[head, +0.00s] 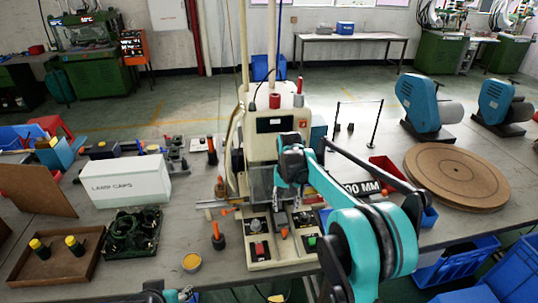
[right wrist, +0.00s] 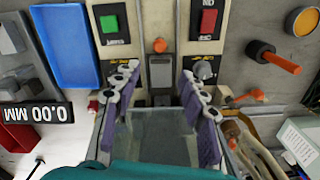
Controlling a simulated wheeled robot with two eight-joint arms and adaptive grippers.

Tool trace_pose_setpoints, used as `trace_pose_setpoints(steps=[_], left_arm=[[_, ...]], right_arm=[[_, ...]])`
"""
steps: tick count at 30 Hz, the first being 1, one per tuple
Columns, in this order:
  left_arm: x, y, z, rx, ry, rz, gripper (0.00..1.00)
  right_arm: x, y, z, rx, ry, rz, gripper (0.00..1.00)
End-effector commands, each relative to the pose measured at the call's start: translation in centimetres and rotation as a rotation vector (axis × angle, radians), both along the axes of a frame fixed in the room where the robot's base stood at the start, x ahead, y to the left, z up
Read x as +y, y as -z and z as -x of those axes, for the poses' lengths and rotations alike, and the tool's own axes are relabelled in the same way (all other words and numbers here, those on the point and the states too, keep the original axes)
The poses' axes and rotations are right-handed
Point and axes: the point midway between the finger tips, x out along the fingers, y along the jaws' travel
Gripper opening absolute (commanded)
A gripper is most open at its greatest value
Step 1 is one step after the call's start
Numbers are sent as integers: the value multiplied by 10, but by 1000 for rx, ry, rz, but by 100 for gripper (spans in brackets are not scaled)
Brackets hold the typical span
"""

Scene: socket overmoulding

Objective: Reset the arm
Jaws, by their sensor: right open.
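My right arm (head: 375,240) comes in from the lower right, and its teal wrist (head: 292,160) is in front of the cream moulding machine (head: 275,122). In the right wrist view, my right gripper (right wrist: 158,92) is open, with two purple-padded fingers apart and nothing gripped between them. A clear plate-like surface (right wrist: 155,140) shows below the fingers. The machine's panel there has a green button (right wrist: 109,24) and a red button (right wrist: 208,22). At the head view's bottom edge, a small dark and teal part of my left arm (head: 168,295) shows; its gripper fingers do not.
A white lamp caps box (head: 125,182), a brown tray with yellow-topped parts (head: 60,276) and a black crate (head: 130,230) stand left. A round wooden disc (head: 457,172) lies right.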

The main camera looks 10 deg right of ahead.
Motion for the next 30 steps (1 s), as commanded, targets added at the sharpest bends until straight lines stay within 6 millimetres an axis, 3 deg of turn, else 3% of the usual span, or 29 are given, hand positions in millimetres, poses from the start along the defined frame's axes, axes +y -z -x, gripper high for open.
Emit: trace_pose_setpoints(steps=[4, 8, 12, 18, 23, 30], left_arm=[[0, 0, 0, 0, 0, 0, 49], [0, 0, 0, 0, 0, 0, 49], [0, 0, 0, 0, 0, 0, 49], [0, 0, 0, 0, 0, 0, 49], [0, 0, 0, 0, 0, 0, 49], [0, 0, 0, 0, 0, 0, 49]], right_arm=[[-1, -7, 6, -14, -5, -1, 42], [-5, -31, 30, -66, -23, -2, 42], [-11, -62, 72, -155, -57, -2, 42], [-19, -86, 139, -291, -105, 8, 42], [-24, -87, 193, -397, -143, 21, 42], [-30, -65, 261, -543, -193, 51, 42]])
